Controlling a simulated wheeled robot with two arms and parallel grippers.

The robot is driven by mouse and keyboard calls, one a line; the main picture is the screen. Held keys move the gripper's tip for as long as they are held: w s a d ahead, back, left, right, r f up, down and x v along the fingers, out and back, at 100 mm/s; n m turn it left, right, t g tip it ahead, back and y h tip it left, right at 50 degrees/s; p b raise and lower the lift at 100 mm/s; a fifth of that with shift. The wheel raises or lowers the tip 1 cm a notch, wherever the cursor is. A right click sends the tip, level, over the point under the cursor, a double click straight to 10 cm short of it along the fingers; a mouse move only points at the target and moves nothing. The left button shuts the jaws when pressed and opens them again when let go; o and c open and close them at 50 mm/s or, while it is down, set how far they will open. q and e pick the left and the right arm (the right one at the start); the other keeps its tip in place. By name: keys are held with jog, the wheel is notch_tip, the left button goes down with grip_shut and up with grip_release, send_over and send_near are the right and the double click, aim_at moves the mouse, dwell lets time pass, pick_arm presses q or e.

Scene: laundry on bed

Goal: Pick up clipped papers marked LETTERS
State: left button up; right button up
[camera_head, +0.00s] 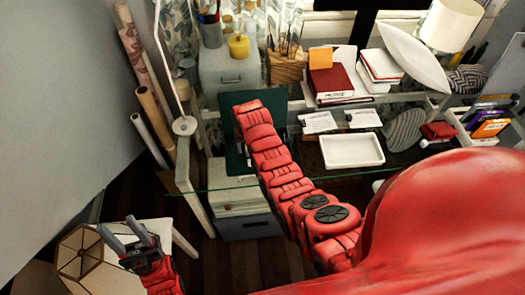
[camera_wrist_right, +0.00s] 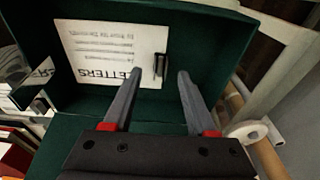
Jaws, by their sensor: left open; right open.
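The clipped paper marked LETTERS (camera_wrist_right: 108,50) shows in the right wrist view as a white sheet against a dark green surface, its print upside down. A black clip (camera_wrist_right: 160,66) is on its right edge. My right gripper (camera_wrist_right: 160,74) is open, its two fingertips in front of the paper's right end, on either side of the clip. Contact cannot be told. In the head view the right arm reaches to a dark green holder (camera_head: 232,150), and its gripper and this paper are hidden. My left gripper (camera_head: 126,237) is open and empty at the lower left.
Two other clipped papers (camera_head: 318,122) (camera_head: 362,118) lie by a white tray (camera_head: 352,163). A glass desk edge runs below the tray. Rolled tubes (camera_head: 152,120) stand at the left. A lampshade-like frame (camera_head: 80,255) is near my left gripper.

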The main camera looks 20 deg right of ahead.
jog(key=shift+w+f+p, duration=0.2)
jog(key=shift+f+p, duration=0.1)
jog(key=shift+f, duration=0.85)
grip_shut()
